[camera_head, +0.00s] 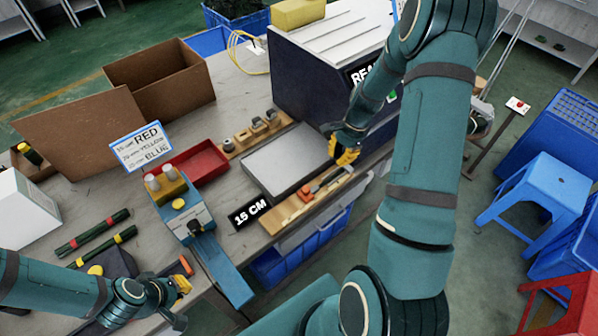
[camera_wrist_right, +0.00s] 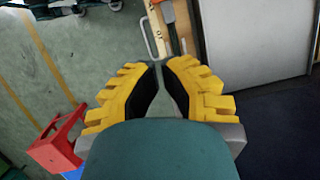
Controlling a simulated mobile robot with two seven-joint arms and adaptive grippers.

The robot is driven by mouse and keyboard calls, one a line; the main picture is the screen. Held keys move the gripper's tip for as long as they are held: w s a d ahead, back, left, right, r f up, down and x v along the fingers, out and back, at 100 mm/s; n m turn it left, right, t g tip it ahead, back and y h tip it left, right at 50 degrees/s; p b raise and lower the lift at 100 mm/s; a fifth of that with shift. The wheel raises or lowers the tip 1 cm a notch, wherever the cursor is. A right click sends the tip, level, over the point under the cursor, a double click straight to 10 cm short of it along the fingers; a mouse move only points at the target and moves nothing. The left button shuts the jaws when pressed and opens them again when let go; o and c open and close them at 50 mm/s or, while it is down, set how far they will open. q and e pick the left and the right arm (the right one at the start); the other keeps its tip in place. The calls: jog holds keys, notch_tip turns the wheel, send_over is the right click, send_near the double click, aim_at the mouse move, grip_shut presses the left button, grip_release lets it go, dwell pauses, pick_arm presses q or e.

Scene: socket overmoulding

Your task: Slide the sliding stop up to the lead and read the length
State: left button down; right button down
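The wooden length gauge (camera_head: 277,222) lies along the table's front edge beside the grey mat.
A "15 CM" sign (camera_head: 250,212) stands left of the gauge. A blue crimping device (camera_head: 188,215), red tray (camera_head: 203,163) and wooden socket rack (camera_head: 258,132) stand nearby. A dark machine (camera_head: 310,85) rises behind the grey mat (camera_head: 285,160). Blue bins hang below the front edge.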

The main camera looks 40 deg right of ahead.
pick_arm(q)
jog(key=shift+a, duration=0.1)
jog(key=shift+f+b, duration=0.5)
pick_arm(e)
jog(key=x, duration=0.9)
jog(key=shift+w+f, duration=0.1)
jog(key=shift+f, duration=0.2)
pick_arm(q)
jog(key=shift+r, duration=0.2)
pick_arm(e)
jog(key=a, duration=0.3)
jog(key=shift+w+a, duration=0.1)
jog(key=shift+w, duration=0.05)
jog(key=shift+a+f, duration=0.1)
jog(key=shift+a, duration=0.15)
jog(key=shift+a, duration=0.1)
pick_arm(q)
jog(key=shift+r, duration=0.1)
pick_arm(e)
jog(key=a, duration=0.9)
jog(key=s+a, duration=0.1)
jog(key=a, duration=0.3)
jog(key=shift+s+a, duration=0.15)
jog(key=shift+a, duration=0.2)
jog(key=shift+d, duration=0.1)
